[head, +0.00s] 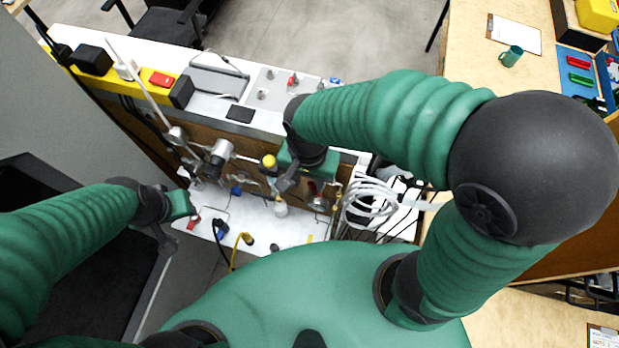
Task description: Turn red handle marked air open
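Several small red parts show, and no "air" label is readable, so I cannot tell which is the air handle. One red handle (193,223) sits low at the left of the white lower panel (265,228). A red knob (293,80) stands on the white top surface, and a dark red part (312,188) is beside my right gripper. My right gripper (284,184) points down at the fittings, just below a yellow knob; its arm hides part of the bench. My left gripper (177,222) is near the red handle at lower left. Neither gripper's finger gap is clear.
Metal rods and clamps (220,152) stand left of my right gripper. Coiled white tubing (370,200) hangs to its right. A yellow hose (238,245) and blue fittings (220,231) are near my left gripper. A wooden table (470,70) stands at upper right.

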